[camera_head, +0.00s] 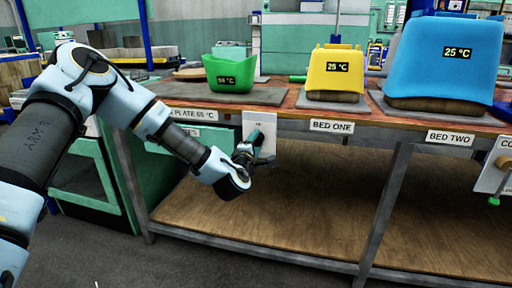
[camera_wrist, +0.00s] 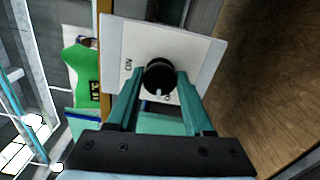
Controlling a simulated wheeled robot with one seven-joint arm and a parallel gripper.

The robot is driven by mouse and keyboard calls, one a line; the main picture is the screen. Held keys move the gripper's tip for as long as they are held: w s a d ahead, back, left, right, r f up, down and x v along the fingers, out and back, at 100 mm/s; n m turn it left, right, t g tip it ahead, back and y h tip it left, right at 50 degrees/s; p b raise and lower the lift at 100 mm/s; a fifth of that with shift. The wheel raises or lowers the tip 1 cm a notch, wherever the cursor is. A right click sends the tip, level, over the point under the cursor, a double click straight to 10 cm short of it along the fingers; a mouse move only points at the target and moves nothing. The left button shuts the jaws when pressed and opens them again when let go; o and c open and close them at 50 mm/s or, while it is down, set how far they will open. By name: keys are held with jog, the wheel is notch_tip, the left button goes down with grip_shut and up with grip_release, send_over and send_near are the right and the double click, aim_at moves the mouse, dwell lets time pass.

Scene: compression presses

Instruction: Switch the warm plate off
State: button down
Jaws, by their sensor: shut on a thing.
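A white switch panel (camera_head: 262,122) hangs at the bench's front edge. In the wrist view, the panel (camera_wrist: 140,40) carries a round black knob (camera_wrist: 158,76) with a white mark pointing down in the picture, toward a partly hidden label starting with "O". "ON" reads at the left. My gripper (camera_head: 254,154) is shut on the knob, its fingers (camera_wrist: 159,84) on either side.
A yellow press (camera_head: 335,74) stands over the BED ONE label and a blue press (camera_head: 445,60) over BED TWO, both showing 25 °C. The tub's display reads about 56 °C. Another white panel (camera_head: 492,172) is at the right. The lower wooden shelf (camera_head: 300,205) is bare.

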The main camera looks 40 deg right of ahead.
jog(key=shift+n+b, duration=0.65)
jog(key=shift+n, duration=1.65)
jog(key=shift+c, duration=1.5)
grip_release()
jog(key=shift+a, duration=0.1)
jog(key=v, duration=1)
jog(key=shift+s+a, duration=0.2)
jog(key=shift+a, duration=0.1)
